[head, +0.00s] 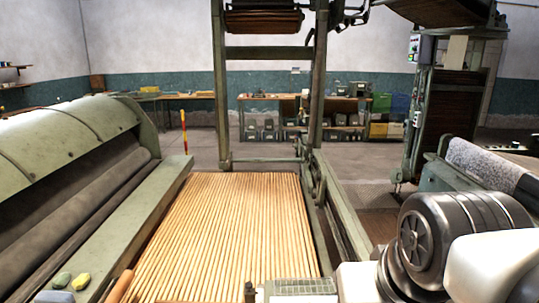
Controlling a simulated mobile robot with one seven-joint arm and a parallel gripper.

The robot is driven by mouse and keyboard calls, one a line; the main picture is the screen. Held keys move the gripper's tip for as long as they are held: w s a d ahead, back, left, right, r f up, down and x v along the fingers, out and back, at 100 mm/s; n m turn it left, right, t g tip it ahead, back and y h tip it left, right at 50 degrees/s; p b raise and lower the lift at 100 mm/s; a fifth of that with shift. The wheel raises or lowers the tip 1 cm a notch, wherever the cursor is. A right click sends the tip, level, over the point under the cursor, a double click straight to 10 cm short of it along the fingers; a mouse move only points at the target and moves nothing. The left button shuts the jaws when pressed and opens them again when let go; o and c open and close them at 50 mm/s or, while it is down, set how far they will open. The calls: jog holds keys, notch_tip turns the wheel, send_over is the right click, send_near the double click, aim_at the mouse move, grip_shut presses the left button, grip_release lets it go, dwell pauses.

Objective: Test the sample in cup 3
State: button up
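I cannot make out cup 3, any other cup or a sample in the head view. My gripper is not in view. White and grey rounded parts at the lower right look like links of my own arm. They hide part of the floor and machine there.
The wooden slatted apron (225,225) runs away from me, bare, between a green machine housing (75,140) and a green side rail (340,210). Yellow and green lumps (62,280) lie at lower left. A bench with bins (345,112) stands behind, beyond open floor.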

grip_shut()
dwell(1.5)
